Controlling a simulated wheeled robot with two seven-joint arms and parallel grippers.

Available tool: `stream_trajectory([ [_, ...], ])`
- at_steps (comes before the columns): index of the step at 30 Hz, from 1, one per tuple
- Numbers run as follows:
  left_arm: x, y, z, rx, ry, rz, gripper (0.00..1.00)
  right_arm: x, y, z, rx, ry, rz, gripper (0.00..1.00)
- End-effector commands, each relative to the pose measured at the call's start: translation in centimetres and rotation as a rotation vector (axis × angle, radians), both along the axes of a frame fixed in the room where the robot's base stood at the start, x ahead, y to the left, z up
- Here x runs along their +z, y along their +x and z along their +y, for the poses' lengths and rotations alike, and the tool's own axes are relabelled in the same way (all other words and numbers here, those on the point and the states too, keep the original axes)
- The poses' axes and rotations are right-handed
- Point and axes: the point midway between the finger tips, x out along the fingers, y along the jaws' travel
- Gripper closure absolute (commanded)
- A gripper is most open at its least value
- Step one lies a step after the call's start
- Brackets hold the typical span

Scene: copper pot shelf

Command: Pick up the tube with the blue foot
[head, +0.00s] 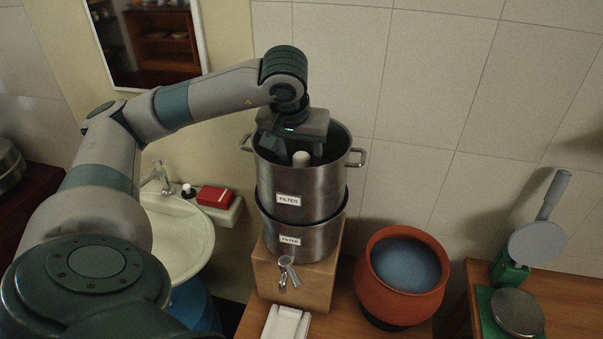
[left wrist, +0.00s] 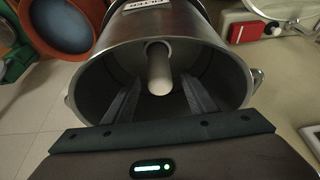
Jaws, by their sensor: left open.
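A white tube with a rounded end (head: 301,159) stands inside the upper steel filter pot (head: 292,209). My left gripper (head: 297,151) points down into the pot's open mouth. In the left wrist view its two fingers (left wrist: 160,100) are apart, one on each side of the tube in the picture, with a gap on both sides. I cannot tell the depth of the fingertips against the tube. My right gripper is not in view.
The pot's rim and walls surround the fingers closely. A lower filter pot (head: 300,240) with a tap rests on a wooden block (head: 310,286). A clay pot (head: 404,276) stands right, a sink (head: 180,237) and red box (head: 215,196) left.

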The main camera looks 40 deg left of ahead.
Motion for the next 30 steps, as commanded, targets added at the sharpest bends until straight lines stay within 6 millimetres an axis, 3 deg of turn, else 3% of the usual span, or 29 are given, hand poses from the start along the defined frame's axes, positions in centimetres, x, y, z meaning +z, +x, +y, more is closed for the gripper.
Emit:
stream_trajectory([
  [5, -1.4, 0.4, 0.3, 0.002, 0.001, 0.005, 0.48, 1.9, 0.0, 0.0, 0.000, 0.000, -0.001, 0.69],
  [12, -3.5, 1.2, 0.6, 0.001, 0.001, 0.003, 0.48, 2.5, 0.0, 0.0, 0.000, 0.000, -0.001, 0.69],
  [26, -3.7, 1.2, 0.6, 0.000, 0.001, 0.000, 0.48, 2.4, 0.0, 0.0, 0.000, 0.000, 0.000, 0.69],
  [27, -3.7, 1.2, 0.6, -0.001, 0.001, 0.001, 0.51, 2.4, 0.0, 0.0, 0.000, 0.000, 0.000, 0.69],
  [30, -3.7, 1.2, 0.6, -0.001, 0.001, 0.001, 0.75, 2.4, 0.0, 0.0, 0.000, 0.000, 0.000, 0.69],
])
